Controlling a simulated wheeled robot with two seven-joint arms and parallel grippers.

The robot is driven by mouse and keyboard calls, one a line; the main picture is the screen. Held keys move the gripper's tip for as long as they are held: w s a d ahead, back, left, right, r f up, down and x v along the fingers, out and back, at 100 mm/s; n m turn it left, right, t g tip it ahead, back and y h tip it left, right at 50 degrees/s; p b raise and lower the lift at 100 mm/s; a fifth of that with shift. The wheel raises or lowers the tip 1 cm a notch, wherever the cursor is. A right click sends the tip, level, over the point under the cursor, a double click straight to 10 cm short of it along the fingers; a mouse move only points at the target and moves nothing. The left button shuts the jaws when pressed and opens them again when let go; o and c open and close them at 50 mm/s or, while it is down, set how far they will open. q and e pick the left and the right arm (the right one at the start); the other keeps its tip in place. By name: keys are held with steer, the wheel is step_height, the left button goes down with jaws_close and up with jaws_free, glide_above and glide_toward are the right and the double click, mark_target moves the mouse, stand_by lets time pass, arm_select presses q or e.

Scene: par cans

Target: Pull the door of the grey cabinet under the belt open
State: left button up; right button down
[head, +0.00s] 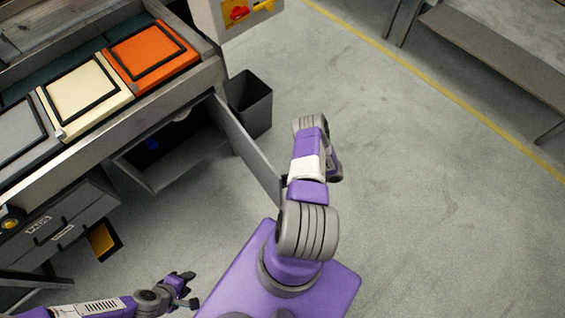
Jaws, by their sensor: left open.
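The grey cabinet (156,181) sits under the belt (120,118), and its interior shows. Its door (246,150) stands swung out wide from the cabinet's right side, its free end reaching my right arm. A small blue thing (152,143) is inside. My left gripper (190,288) is open and empty at the lower left, over the floor, in front of the cabinet and apart from the door. My right arm is folded beside the door's free end.
A dark bin (250,104) stands behind the door. Grey, cream (84,92) and orange (150,55) cases lie on the belt. A drawer unit (60,228) and a yellow-lined opening (103,240) are at left. A bench (500,50) is at upper right. The floor at right is clear.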

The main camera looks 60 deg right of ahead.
steer(key=shift+d, duration=0.15)
steer(key=c, duration=1.4)
jaws_free()
steer(key=p+v, duration=0.1)
steer(key=v, duration=0.6)
steer(key=shift+s, duration=0.25)
steer(key=shift+s+d+r, duration=0.1)
